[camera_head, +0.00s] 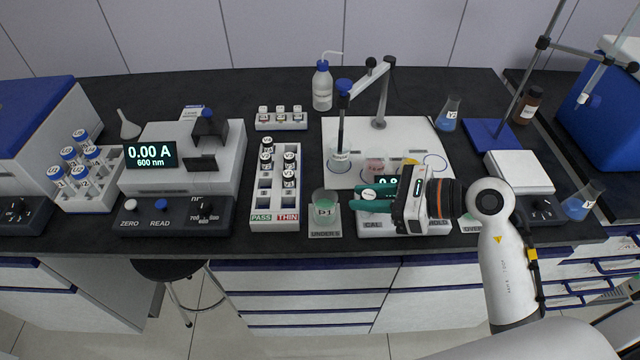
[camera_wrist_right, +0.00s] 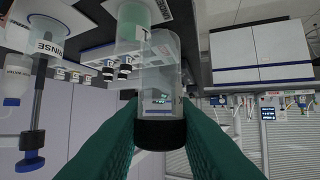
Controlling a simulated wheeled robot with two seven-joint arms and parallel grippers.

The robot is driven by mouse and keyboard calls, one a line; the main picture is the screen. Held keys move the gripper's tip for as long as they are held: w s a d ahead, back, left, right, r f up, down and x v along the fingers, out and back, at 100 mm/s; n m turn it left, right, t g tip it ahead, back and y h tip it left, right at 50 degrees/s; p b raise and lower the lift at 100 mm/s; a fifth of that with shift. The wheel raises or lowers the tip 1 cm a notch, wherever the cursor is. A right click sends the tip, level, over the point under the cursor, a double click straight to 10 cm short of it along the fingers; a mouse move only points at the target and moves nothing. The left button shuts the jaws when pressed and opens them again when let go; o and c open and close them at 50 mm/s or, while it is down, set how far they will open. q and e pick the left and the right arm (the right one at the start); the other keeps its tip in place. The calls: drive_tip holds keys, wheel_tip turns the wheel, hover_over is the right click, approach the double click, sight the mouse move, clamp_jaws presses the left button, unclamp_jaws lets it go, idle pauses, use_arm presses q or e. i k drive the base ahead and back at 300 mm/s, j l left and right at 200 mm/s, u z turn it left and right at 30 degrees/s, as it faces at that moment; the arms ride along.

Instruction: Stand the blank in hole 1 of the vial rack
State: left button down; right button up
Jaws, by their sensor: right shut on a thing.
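My right gripper (camera_head: 369,197) has green fingers and is shut on a clear vial with a black cap, the blank (camera_wrist_right: 160,95), which looks empty or holds clear liquid. In the head view, only a small pale disc shows between the fingertips, just right of a beaker with green liquid (camera_head: 325,208). A white rack (camera_head: 262,212) with PASS and THIN labels stands left of the gripper and holds several black-capped vials (camera_head: 267,145). Some of its holes look empty; hole numbers cannot be read. The vial is apart from this rack. My left gripper is not in view.
A smaller rack (camera_head: 281,126) with 3 vials stands behind. A photometer (camera_head: 185,165) is at left, beside a rack of blue-capped vials (camera_head: 95,195). A stand with an arm (camera_head: 380,100) and a wash bottle (camera_head: 322,88) are at the back. A balance-like device lies under my gripper.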

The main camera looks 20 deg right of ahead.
sight(267, 191)
drive_tip(key=i+j+z, duration=0.1)
drive_tip(key=j+z, duration=0.65)
drive_tip(key=z, duration=0.25)
drive_tip(key=j+z, duration=0.6)
drive_tip(key=j, duration=1.4)
